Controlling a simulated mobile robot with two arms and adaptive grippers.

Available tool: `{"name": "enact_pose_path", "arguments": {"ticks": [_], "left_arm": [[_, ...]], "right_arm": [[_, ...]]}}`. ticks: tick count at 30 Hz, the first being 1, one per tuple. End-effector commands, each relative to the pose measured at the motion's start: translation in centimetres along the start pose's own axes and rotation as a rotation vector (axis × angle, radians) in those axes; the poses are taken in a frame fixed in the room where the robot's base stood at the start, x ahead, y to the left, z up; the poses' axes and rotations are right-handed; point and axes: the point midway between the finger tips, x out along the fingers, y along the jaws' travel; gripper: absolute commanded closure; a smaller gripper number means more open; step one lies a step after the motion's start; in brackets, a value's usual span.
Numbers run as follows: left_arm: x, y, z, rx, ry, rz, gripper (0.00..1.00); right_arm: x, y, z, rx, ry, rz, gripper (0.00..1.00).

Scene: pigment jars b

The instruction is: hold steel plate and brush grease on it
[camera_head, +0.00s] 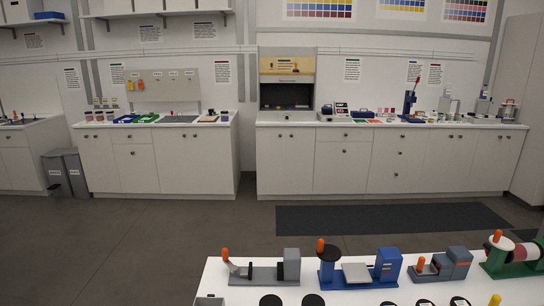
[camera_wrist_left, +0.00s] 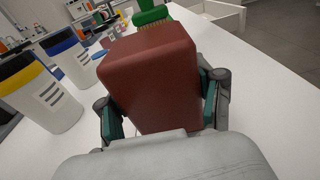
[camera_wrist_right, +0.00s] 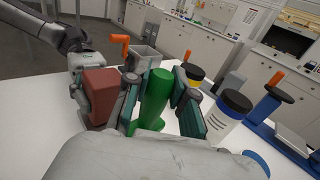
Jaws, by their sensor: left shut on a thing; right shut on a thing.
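My left gripper (camera_wrist_left: 162,100) is shut on a reddish-brown block (camera_wrist_left: 150,75) with rounded edges, held above the white table. The block also shows in the right wrist view (camera_wrist_right: 103,92). My right gripper (camera_wrist_right: 157,98) is shut on a thick green handle (camera_wrist_right: 154,99). A green piece (camera_wrist_left: 152,12) with tan bristle-like ends near it shows just beyond the block in the left wrist view; whether it touches the block I cannot tell. I see no thing that is clearly a steel plate. Neither gripper shows in the head view.
A blue-banded white jar (camera_wrist_left: 42,90) and a yellow-banded jar (camera_wrist_left: 69,54) stand left of the block. A black-lidded jar (camera_wrist_right: 228,112) stands right of my right gripper. Hand-cranked devices (camera_head: 358,268) line the table (camera_head: 215,275). Counters (camera_head: 390,160) stand far behind.

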Motion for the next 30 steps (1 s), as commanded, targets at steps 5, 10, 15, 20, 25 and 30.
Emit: {"name": "enact_pose_path", "arguments": {"ticks": [5, 10, 15, 20, 25, 30], "left_arm": [[0.02, 0.07, 0.13, 0.002, -0.003, 0.0, 0.87], [0.03, 0.06, 0.05, 0.002, -0.003, 0.0, 0.87], [0.03, 0.04, -0.05, 0.001, -0.002, 0.0, 0.87], [0.04, 0.02, -0.15, 0.0, -0.001, 0.0, 0.87], [0.04, -0.02, -0.27, 0.0, 0.0, 0.0, 0.87], [0.05, -0.07, -0.39, 0.0, 0.001, 0.0, 0.87]], "right_arm": [[0.01, 0.0, -0.03, 0.0, 0.0, 0.0, 1.0], [0.01, 0.0, -0.19, 0.0, 0.0, 0.0, 1.0], [0.01, 0.0, -0.36, 0.0, 0.0, 0.0, 1.0], [0.01, 0.0, -0.52, 0.0, 0.0, 0.0, 1.0], [0.01, 0.0, -0.7, 0.0, 0.0, 0.0, 1.0], [0.01, 0.0, -0.87, 0.0, 0.0, 0.0, 1.0]]}}
